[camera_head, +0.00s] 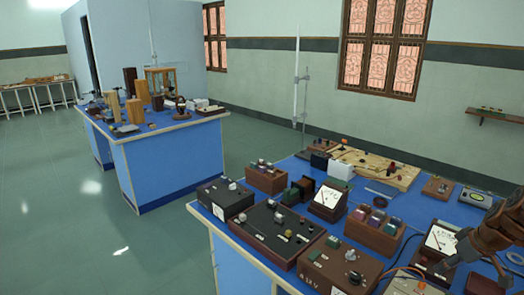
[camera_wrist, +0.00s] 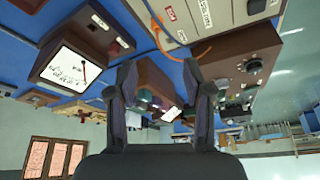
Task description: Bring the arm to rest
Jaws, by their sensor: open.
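My gripper (camera_wrist: 160,76) shows in the wrist view with its two dark fingers apart and nothing between them. The wrist picture is upside down, with the bench at the top and the window at the bottom. In the head view, part of my brown arm shows at the lower right edge, over the near bench. My gripper's fingers are not clear there. A meter with a white dial (camera_head: 438,240) stands close to the arm. The fingers appear clear of the instruments, though the exact gap cannot be told.
The near blue bench (camera_head: 290,182) is crowded with instrument boxes, including a dark brown power box (camera_head: 338,268). A tall stand (camera_head: 304,90) rises at its back. A second blue bench (camera_head: 160,168) stands to the left. Open green floor (camera_head: 60,200) lies at the left.

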